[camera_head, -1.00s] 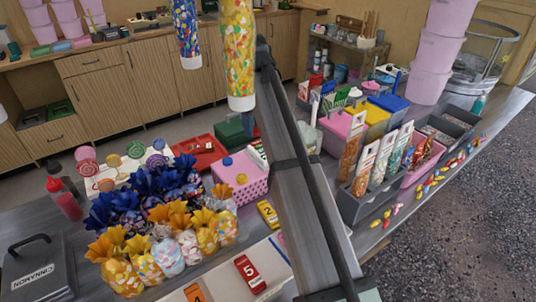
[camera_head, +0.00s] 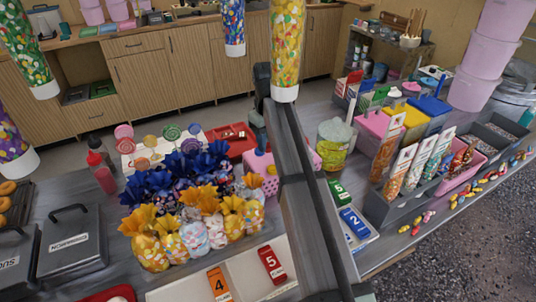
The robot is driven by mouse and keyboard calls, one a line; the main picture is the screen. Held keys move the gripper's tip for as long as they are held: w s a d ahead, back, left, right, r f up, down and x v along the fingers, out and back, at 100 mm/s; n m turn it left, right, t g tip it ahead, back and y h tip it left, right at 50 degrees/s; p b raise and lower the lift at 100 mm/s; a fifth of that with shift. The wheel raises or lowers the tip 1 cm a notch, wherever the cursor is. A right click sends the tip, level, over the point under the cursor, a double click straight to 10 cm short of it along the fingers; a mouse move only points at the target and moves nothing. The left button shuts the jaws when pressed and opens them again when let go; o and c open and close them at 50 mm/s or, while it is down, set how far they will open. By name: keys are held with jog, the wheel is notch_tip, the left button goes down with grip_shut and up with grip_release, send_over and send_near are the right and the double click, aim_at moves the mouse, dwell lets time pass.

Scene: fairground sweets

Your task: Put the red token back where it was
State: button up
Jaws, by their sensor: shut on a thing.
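A long dark grey link of mine crosses the middle of the head view and hides part of the counter. A red card marked 5 (camera_head: 272,265) lies flat on a pale board (camera_head: 245,277), beside an orange card marked 4 (camera_head: 218,284). I cannot tell whether this red card is the red token, and no other clear red token shows.
A green card (camera_head: 340,193) and a blue card (camera_head: 354,222) lie right of my link. Filled tubes (camera_head: 288,50) hang above. Sweet trays (camera_head: 400,212) stand at right.

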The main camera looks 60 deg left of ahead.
aim_at(268, 162)
jog(key=shift+f, duration=2.55)
jog(key=shift+f, duration=0.15)
jog(key=o, duration=1)
notch_tip(268, 162, up, 12)
jog(key=shift+r, duration=0.15)
